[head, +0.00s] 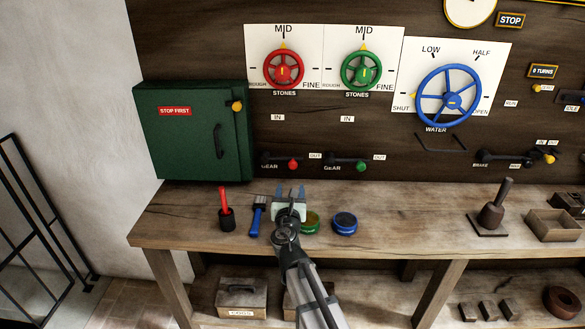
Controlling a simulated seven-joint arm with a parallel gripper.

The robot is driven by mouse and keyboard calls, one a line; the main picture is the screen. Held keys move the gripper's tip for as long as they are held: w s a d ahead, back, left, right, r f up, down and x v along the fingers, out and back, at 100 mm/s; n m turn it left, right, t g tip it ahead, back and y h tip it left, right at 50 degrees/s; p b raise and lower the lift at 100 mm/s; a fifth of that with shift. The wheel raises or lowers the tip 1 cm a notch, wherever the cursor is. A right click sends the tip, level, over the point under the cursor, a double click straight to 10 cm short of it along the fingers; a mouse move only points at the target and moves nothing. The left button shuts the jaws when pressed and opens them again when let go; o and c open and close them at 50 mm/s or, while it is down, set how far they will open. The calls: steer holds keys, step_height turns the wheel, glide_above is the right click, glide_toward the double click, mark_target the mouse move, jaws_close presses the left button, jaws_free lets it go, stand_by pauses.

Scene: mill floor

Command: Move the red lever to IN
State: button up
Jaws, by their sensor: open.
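The red lever (293,164) is a dark arm with a red knob, low on the dark wall panel beside a GEAR label. It lies roughly level, its knob to the right, close to the OUT plate (315,155). Its IN plate (277,117) is higher up, above the lever's left part. My gripper (290,191) is open, with two bluish fingers pointing toward the wall. It is over the bench, just below the red knob in the picture and apart from it. Nothing shows between the fingers.
A similar green-knobbed lever (361,167) is to the right. A green cabinet (190,135) stands at the left. The bench (400,225) carries a red-handled item (224,200), a blue-handled brush (258,215), and green (311,222) and blue (345,222) round tins near my gripper. Red, green and blue wheels are above.

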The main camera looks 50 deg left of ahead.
mark_target(293, 166)
steer(key=x, duration=1.4)
steer(key=shift+f, duration=0.1)
steer(key=shift+s+d, duration=0.1)
steer(key=shift+c, duration=0.4)
jaws_close()
